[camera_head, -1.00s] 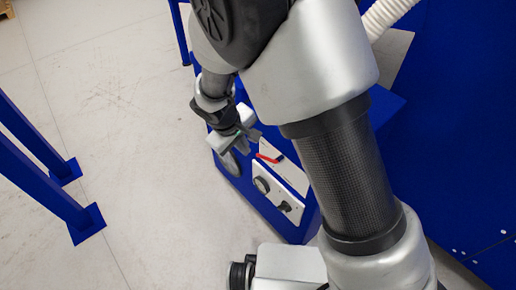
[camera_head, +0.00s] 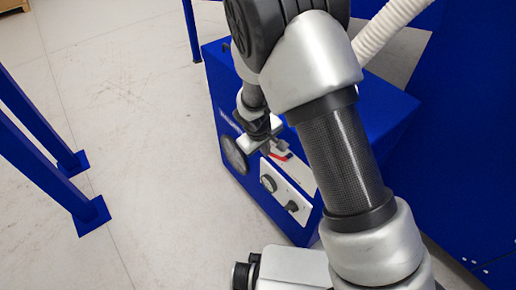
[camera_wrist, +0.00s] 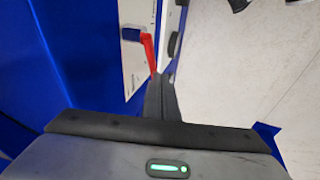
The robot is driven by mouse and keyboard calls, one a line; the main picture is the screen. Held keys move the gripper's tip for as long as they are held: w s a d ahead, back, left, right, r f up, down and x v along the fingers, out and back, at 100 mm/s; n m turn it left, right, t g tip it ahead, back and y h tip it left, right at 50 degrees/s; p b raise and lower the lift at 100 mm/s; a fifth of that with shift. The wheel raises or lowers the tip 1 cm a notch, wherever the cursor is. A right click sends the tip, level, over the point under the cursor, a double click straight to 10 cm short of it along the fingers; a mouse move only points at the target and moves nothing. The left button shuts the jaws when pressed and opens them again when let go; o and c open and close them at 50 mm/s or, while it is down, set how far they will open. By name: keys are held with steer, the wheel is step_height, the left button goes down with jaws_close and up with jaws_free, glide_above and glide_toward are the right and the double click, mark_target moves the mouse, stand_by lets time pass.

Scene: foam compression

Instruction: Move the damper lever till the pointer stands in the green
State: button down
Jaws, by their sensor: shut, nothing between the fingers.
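A red lever (camera_head: 281,155) stands on the light panel of a blue machine; it also shows in the wrist view (camera_wrist: 148,50), beside a small blue block. My gripper (camera_head: 273,147) is shut and empty at the lever. In the wrist view the closed fingertips (camera_wrist: 160,80) are right by the lever's near end; I cannot tell whether they touch it. A round grey dial (camera_head: 234,155) is on the machine's side face, seen at a steep angle. The pointer and any green zone cannot be made out.
A white panel (camera_head: 286,195) with two dark knobs sits just in front of the lever. Blue frame legs (camera_head: 50,180) stand at the left, a white hose (camera_head: 385,28) is behind, and a blue wall (camera_head: 460,150) is at the right. Open floor lies left of the machine.

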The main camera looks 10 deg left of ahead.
steer(key=shift+w+d+f, duration=0.1)
steer(key=shift+w+d, duration=0.05)
steer(key=shift+d, duration=0.05)
steer(key=shift+w+d+f+b, duration=0.15)
steer(key=shift+d+f+b, duration=0.15)
steer(key=shift+f+b, duration=0.3)
steer(key=shift+r, duration=0.15)
steer(key=s+a+r+p, duration=0.1)
steer(key=s+a+r, duration=0.1)
steer(key=r, duration=0.4)
steer(key=s+a+r+p, duration=0.2)
steer(key=a+r, duration=0.1)
steer(key=r, duration=0.3)
steer(key=shift+r, duration=0.4)
